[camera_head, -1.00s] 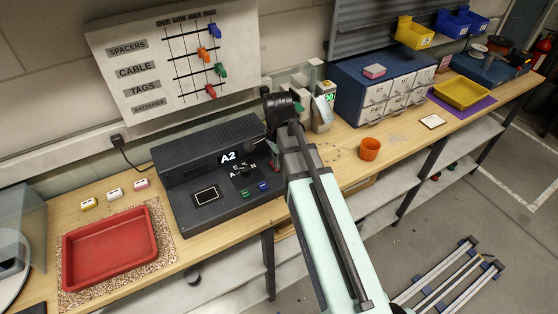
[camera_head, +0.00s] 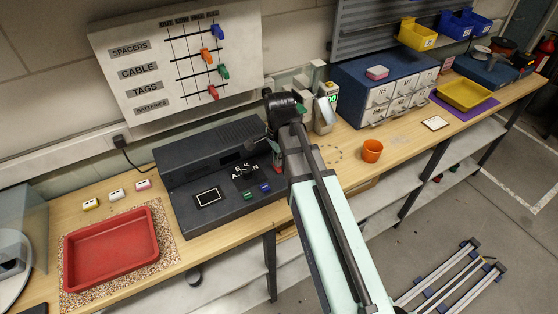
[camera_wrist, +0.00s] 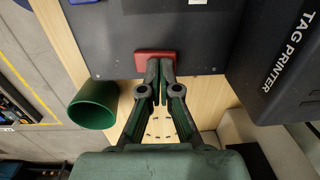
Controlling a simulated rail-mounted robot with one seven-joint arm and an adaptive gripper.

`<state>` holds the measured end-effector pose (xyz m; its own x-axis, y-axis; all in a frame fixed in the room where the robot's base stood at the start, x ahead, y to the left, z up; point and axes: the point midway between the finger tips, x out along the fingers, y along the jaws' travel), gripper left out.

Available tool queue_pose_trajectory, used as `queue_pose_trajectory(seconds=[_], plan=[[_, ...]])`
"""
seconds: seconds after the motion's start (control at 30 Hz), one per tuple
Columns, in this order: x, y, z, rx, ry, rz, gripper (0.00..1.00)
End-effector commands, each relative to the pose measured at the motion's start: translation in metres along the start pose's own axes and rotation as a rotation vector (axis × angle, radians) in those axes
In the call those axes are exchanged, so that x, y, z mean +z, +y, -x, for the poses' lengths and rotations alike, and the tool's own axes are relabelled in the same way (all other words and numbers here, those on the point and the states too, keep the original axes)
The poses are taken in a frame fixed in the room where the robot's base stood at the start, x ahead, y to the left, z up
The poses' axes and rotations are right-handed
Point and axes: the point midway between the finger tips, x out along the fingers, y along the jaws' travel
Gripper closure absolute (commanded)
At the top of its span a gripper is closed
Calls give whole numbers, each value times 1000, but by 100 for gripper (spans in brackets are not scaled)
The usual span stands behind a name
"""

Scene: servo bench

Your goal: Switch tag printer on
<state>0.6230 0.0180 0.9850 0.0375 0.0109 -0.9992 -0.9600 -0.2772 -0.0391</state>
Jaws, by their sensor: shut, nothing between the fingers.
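The tag printer (camera_head: 185,170) is a dark machine on the bench in the head view. Its dark housing with the words TAG PRINTER (camera_wrist: 293,45) shows at the right of the wrist view. A red switch-like piece (camera_wrist: 146,63) sits at the edge of the dark panel in the wrist view. My gripper (camera_wrist: 159,64) is shut and empty, with its fingertips at this red piece. The fingers overlap it in the picture; I cannot tell whether they touch. In the head view my gripper (camera_head: 262,147) is over the printer's right end, and my arm hides part of that end.
A red tray (camera_head: 110,247) lies left of the printer. An orange cup (camera_head: 372,150) and a blue drawer cabinet (camera_head: 352,92) stand to the right. A green cup (camera_wrist: 93,104) is left of the fingers in the wrist view. A white board (camera_head: 120,100) hangs behind.

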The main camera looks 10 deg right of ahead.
Motion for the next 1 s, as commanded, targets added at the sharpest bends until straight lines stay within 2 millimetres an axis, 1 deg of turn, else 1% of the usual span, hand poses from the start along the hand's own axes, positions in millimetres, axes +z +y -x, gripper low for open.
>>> queue_pose_trajectory(seconds=[0.23,0.37,0.47,0.63,0.7,0.77,1.0], plan=[[0,0,1,0,0,0,100],[0,1,9,0,0,0,100],[0,2,20,0,0,0,100],[0,5,47,0,0,-1,100],[-1,4,49,-4,1,-1,100],[-1,5,57,-3,1,-1,100],[-1,9,92,-4,1,0,100]])
